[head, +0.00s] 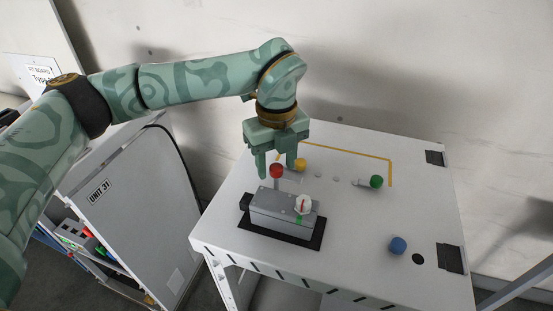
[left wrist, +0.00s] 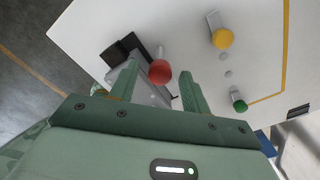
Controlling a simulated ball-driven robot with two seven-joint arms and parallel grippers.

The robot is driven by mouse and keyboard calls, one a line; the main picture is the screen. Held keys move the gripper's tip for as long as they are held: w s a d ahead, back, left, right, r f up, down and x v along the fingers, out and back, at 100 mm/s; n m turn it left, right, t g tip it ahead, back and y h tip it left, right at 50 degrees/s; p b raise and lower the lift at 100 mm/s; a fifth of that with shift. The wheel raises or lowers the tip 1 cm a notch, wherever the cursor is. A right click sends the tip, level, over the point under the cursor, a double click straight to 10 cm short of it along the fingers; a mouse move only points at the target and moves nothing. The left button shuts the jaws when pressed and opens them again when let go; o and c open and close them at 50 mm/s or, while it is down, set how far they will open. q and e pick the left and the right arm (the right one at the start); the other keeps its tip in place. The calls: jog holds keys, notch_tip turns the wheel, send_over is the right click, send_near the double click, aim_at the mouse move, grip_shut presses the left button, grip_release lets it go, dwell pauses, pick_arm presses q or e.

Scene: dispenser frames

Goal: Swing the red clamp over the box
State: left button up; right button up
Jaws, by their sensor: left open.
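The red clamp's round knob (head: 276,171) stands at the back of the grey box (head: 282,207), which sits on a black mat on the white table. In the left wrist view the red knob (left wrist: 160,72) shows between my fingers, on a pale stem, with part of the grey box (left wrist: 148,94) behind the fingers. My left gripper (head: 276,175) is open, pointing down, with its fingers either side of the red knob. I cannot tell whether a finger touches it. A white dial with a red mark (head: 303,204) is on the box's right end. My right gripper is out of view.
A yellow knob (head: 300,164) stands just behind my gripper, and a green knob (head: 376,181) is further right. A blue knob (head: 398,245) is at the front right. The table (head: 345,240) is clear between box and blue knob. A grey cabinet (head: 135,205) stands left.

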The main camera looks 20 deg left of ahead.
pick_arm(q)
jog(key=c, duration=1)
jog(key=shift+m, duration=0.3)
jog(key=m, duration=0.3)
jog(key=shift+r+m, duration=0.1)
jog(key=shift+m, duration=0.2)
jog(key=m, duration=0.4)
jog(key=shift+m, duration=0.3)
jog(key=m, duration=0.4)
jog(key=shift+w+m+p, duration=0.1)
jog(key=shift+m+p, duration=0.4)
jog(key=shift+m, duration=2)
